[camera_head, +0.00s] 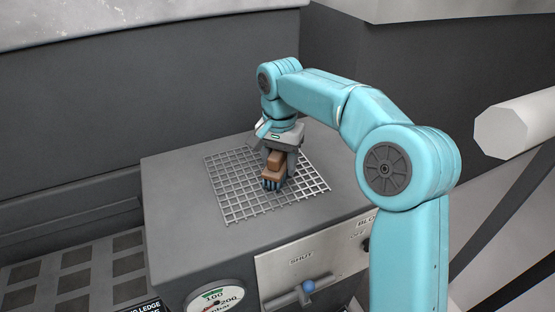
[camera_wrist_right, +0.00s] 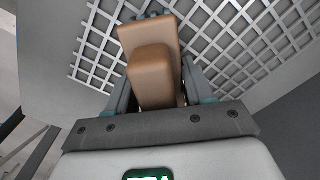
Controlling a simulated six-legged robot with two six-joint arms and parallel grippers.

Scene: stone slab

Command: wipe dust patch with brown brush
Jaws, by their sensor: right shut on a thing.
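The brown brush (camera_head: 275,162) has a blocky handle and dark bluish bristles at its lower end. My right gripper (camera_head: 277,176) is shut on it and points down over the light grating. In the right wrist view the brush (camera_wrist_right: 151,75) sits between the two fingers, its far end over the grating. Whether the bristles touch the grating is hard to tell. I cannot make out a dust patch; the brush and gripper hide part of the grating. My left gripper is not in view.
The light metal grating (camera_head: 233,200) lies on top of a grey box (camera_head: 180,215). Its front has a gauge (camera_head: 215,299), a panel marked SHUT (camera_head: 300,262) and a blue-knobbed lever (camera_head: 308,287). A dark wall stands behind; a pale cylinder (camera_head: 515,125) is at right.

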